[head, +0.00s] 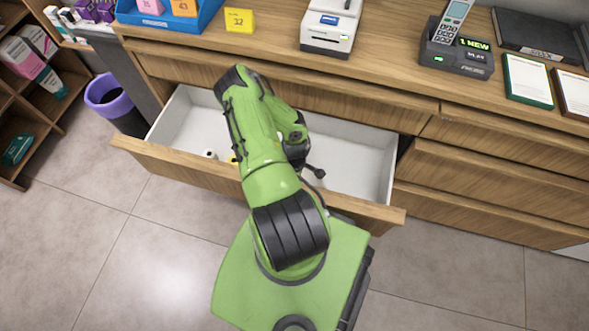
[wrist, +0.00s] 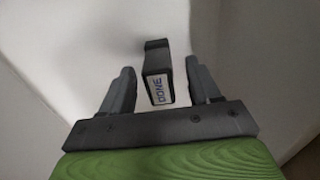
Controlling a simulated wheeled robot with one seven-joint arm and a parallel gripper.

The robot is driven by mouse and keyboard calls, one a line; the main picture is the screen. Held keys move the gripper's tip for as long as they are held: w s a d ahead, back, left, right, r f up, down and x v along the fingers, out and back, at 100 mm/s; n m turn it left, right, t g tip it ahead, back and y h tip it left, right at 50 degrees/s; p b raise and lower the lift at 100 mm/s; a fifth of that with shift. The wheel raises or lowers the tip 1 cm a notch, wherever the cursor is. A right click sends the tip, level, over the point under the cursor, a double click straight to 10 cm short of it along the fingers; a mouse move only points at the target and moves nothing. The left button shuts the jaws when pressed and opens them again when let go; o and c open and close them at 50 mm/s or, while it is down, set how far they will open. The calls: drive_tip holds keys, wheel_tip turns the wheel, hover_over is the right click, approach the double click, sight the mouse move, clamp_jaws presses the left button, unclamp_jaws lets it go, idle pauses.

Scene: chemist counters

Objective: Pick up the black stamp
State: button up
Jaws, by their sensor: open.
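The black stamp (wrist: 156,62) shows in the wrist view, lying on the white floor of the open drawer. Its light label with the word "DONE" faces my gripper. My gripper (wrist: 159,80) is open, with one dark finger on each side of the stamp and visible gaps between. Whether the fingers are low enough to be level with the stamp is hard to tell. In the head view my green arm reaches down into the drawer (head: 345,155) and hides the stamp and the gripper.
A small white item (head: 210,154) and a partly hidden yellow item (head: 232,160) lie in the drawer left of my arm. The counter above holds a label printer (head: 328,30), a phone dock (head: 457,58) and a yellow box (head: 239,20). A purple-lined bin (head: 108,93) stands at left.

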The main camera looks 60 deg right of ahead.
wheel_tip(320, 180, down, 2)
drive_tip(key=shift+f, duration=0.1)
drive_tip(key=shift+c, duration=0.7)
drive_tip(key=c, duration=1)
wheel_tip(320, 180, up, 10)
drive_tip(key=p, duration=0.4)
